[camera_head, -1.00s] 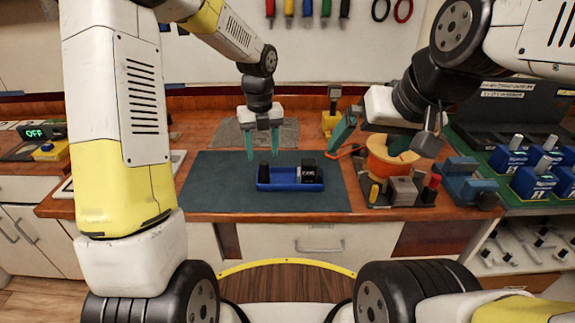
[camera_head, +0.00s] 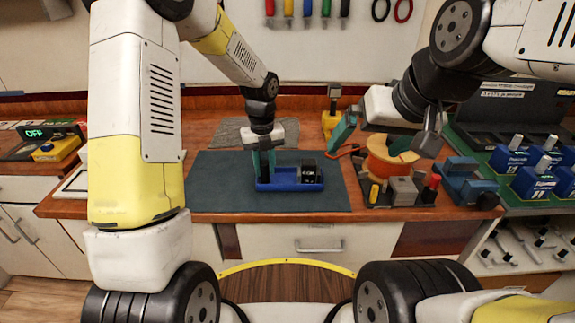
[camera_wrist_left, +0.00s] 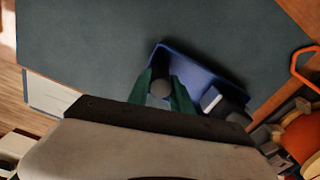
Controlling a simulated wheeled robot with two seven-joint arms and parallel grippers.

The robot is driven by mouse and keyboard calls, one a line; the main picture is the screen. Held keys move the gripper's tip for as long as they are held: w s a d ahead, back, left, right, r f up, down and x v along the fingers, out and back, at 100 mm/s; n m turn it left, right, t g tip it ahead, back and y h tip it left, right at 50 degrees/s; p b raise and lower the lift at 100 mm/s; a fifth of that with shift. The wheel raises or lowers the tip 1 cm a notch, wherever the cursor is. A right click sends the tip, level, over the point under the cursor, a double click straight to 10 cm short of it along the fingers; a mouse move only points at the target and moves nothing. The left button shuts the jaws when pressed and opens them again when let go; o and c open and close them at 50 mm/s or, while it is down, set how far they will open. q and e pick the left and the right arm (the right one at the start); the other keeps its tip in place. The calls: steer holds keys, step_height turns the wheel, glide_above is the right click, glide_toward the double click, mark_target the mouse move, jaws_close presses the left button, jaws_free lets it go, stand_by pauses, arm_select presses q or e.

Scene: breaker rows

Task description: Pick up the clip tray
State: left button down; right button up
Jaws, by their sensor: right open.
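The clip tray (camera_head: 290,186) is a shallow blue tray on the dark mat, with a black box (camera_head: 308,171) at its right end. In the left wrist view the tray (camera_wrist_left: 200,72) holds a dark upright cylinder (camera_wrist_left: 161,88). My left gripper (camera_head: 264,172) points down at the tray's left end. In the left wrist view its teal fingers (camera_wrist_left: 163,92) stand on either side of the cylinder; whether they touch it is unclear. My right gripper (camera_head: 366,146) is open and empty, up to the right of the tray near the orange spool.
The dark mat (camera_head: 222,192) is clear left of the tray. An orange spool (camera_head: 390,163), small grey blocks (camera_head: 403,190) and a blue-grey fixture (camera_head: 466,182) stand to the right. A yellow-based tool (camera_head: 331,122) stands behind. Blue breakers (camera_head: 532,182) are at far right.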

arm_select(q)
steer(key=shift+r, duration=0.2)
stand_by(0.3)
steer(key=shift+r, duration=1.55)
steer(key=s+d+r, duration=0.1)
steer(key=s+d, duration=0.1)
steer(key=s, duration=1.4)
steer(key=shift+r, duration=0.3)
steer(key=shift+w+a, duration=0.1)
steer(key=shift+w, duration=0.05)
steer(key=shift+w+a+f, duration=0.25)
steer(key=shift+w+f, duration=0.45)
steer(key=shift+w, duration=1.75)
steer(key=shift+w+a+f, duration=0.3)
steer(key=shift+w+f, duration=0.45)
steer(key=shift+w, duration=1.75)
steer(key=shift+w+a+f, duration=0.25)
steer(key=shift+w+f, duration=0.45)
steer(key=shift+w, duration=1.75)
steer(key=shift+w+a+f, duration=0.1)
steer(key=shift+w+f, duration=0.05)
steer(key=shift+w, duration=0.35)
steer(key=shift+f, duration=0.2)
